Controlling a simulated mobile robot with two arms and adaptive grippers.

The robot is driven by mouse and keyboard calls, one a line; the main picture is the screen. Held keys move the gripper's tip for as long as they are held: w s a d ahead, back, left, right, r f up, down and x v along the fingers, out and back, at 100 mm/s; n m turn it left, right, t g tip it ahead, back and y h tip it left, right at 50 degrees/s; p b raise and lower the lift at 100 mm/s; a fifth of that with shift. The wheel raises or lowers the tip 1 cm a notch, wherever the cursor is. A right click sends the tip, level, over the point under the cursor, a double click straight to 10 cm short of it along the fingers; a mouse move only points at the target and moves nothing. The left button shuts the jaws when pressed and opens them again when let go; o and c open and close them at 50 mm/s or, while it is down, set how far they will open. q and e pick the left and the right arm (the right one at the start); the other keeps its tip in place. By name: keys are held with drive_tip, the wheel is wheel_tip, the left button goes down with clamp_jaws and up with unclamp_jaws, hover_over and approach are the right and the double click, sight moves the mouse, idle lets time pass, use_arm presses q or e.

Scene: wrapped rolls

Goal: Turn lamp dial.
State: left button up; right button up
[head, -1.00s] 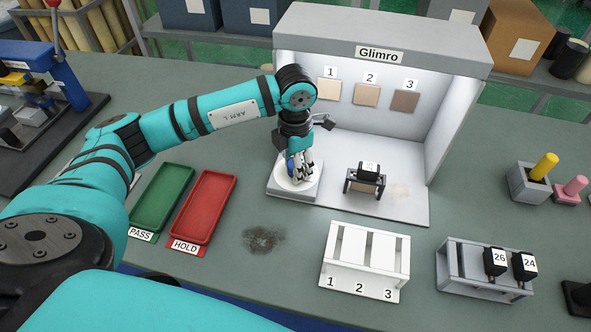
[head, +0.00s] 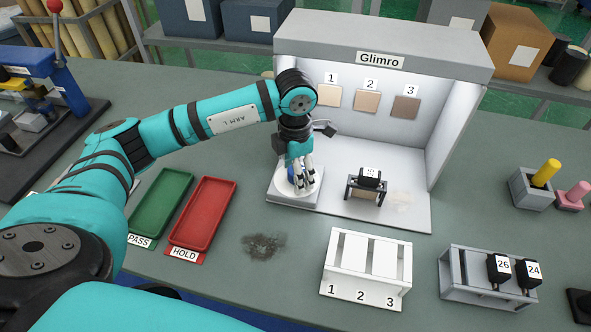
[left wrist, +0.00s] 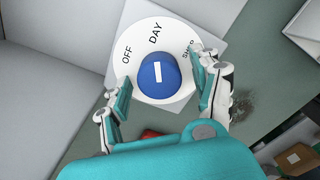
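The lamp dial is a blue knob (left wrist: 158,75) with a white pointer bar, on a white disc (left wrist: 157,28) in the left wrist view. The disc reads OFF, DAY and a third word partly covered by a finger. In the head view the dial base (head: 290,199) stands at the front left of the Glimro booth (head: 425,62). My left gripper (left wrist: 163,78) is open over the dial, one finger on each side of the knob, with gaps visible. It also shows in the head view (head: 302,182). My right gripper is not in view.
In the booth, a small black stand (head: 367,188) is right of the dial, and sample tiles (head: 367,100) hang behind. Green (head: 160,203) and red (head: 204,213) trays lie left. A white numbered rack (head: 367,262) and a grey rack (head: 465,275) stand in front.

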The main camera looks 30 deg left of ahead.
use_arm(q)
wheel_tip(320, 180, up, 12)
idle(0.6)
idle(0.4)
